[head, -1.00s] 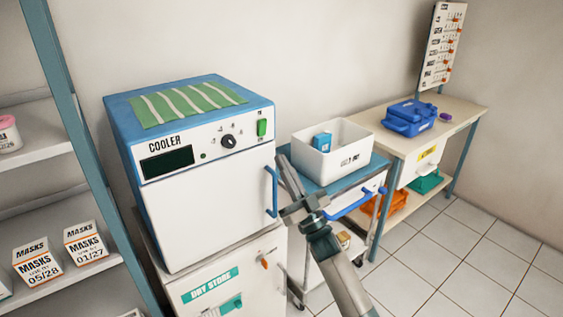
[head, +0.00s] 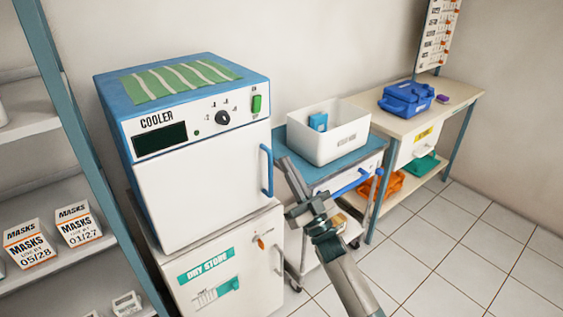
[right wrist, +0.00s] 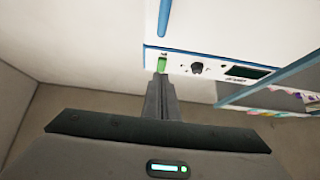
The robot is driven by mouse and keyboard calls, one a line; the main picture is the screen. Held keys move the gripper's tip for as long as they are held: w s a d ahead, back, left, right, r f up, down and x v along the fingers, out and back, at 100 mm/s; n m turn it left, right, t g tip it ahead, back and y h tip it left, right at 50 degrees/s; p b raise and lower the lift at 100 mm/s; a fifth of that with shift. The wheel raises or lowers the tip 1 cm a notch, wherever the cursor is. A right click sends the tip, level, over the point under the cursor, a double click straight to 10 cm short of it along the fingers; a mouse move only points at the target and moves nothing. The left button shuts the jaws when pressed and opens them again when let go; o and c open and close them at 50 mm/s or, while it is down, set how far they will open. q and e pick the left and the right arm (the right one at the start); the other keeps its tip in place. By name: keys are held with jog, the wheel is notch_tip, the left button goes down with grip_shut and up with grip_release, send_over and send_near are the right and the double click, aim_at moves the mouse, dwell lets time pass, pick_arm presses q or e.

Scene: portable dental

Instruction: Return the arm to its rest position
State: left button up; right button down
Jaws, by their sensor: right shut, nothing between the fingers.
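My right gripper (head: 283,163) is shut and empty in the head view. It is held up in front of the gap between the cooler (head: 205,188) and the trolley. The right wrist view shows its closed fingers (right wrist: 160,80) pointing toward the cooler's control panel (right wrist: 210,68), which appears upside down there. The cooler door is shut, with its blue handle (head: 267,171) just left of the gripper. I cannot tell the exact distance between fingers and handle. My left gripper is not in view.
A trolley (head: 345,148) carries a white bin (head: 335,145) with a blue box inside. Behind it a bench (head: 455,95) holds a blue case (head: 407,99). A shelf with mask boxes (head: 78,225) stands at left. The tiled floor (head: 460,240) at right is clear.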

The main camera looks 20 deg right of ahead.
jog(key=s+a+f+m+g+h, duration=0.1)
jog(key=s+f+g+h, duration=0.15)
jog(key=f, duration=0.95)
jog(key=s+a+f+m+g+h, duration=0.1)
jog(key=s+a+f+g, duration=0.15)
jog(key=f, duration=1.05)
jog(key=s+a+f+g+h, duration=0.1)
jog(key=s+f+g+h, duration=0.2)
jog(key=f, duration=0.9)
jog(key=s+a+f+g, duration=0.2)
jog(key=s+f+g, duration=0.2)
jog(key=s+f, duration=1)
jog(key=s+a+f+n+g, duration=0.1)
jog(key=s+a+f+g, duration=0.2)
jog(key=s+f, duration=1)
jog(key=s+g+y, duration=0.1)
jog(key=s+g, duration=0.1)
jog(key=s, duration=0.2)
jog(key=shift+s+a+f, duration=0.15)
jog(key=shift+a+f, duration=0.05)
jog(key=shift+f, duration=0.2)
